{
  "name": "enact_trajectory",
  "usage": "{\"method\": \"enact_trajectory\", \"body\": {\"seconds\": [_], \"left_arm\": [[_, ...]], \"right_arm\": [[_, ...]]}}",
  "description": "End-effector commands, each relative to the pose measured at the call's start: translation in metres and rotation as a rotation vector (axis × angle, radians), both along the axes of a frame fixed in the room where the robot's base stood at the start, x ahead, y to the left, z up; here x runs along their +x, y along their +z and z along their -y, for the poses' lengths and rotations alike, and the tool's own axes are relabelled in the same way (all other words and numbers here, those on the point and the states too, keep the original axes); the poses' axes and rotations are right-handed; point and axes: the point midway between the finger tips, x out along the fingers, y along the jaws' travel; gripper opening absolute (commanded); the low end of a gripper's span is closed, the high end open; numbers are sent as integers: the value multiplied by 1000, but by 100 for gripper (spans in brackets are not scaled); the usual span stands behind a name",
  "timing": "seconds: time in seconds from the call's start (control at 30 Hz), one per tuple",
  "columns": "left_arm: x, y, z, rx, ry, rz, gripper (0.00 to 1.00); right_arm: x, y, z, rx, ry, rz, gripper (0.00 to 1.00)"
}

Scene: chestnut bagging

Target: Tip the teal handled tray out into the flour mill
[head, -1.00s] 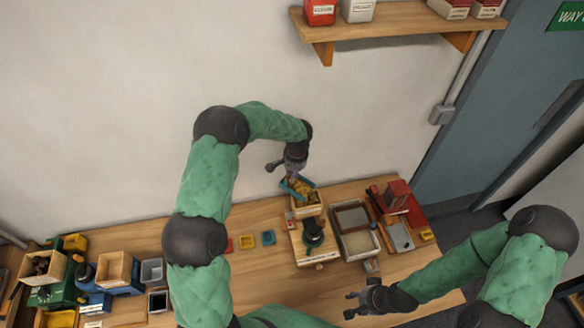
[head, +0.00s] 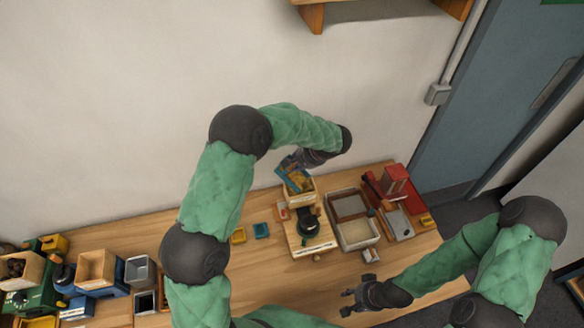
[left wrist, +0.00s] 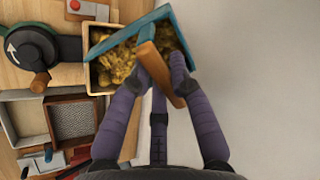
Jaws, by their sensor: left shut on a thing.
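The teal handled tray (head: 289,168) is held by its wooden handle (left wrist: 160,78) in my left gripper (left wrist: 162,68), which is shut on it. The tray is tilted over the wooden hopper of the flour mill (left wrist: 93,80). Golden-yellow pieces show within the teal rim and in the hopper; I cannot tell how they are split. In the head view the mill (head: 305,248) has a pale wooden body and a black round top in front of the hopper. My right gripper (head: 346,302) is open and empty over the front right of the table.
A compartmented tray (head: 376,236) and a red machine (head: 396,180) stand right of the mill. Small yellow and blue trays (head: 261,230) lie to its left. Another green mill (head: 40,298) and boxes crowd the far left. The wall (head: 120,110) is close behind.

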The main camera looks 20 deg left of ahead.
Motion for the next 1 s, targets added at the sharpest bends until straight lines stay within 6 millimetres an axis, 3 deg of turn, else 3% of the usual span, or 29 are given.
{"method": "enact_trajectory", "body": {"seconds": [0.5, 1.0], "left_arm": [[-5, 2, 22, 196, -3, 46, 0], [-6, 5, 25, 239, 1, 55, 0]], "right_arm": [[0, -43, 0, 0, 0, 0, 40], [0, -48, 0, 0, 0, 0, 40]]}}
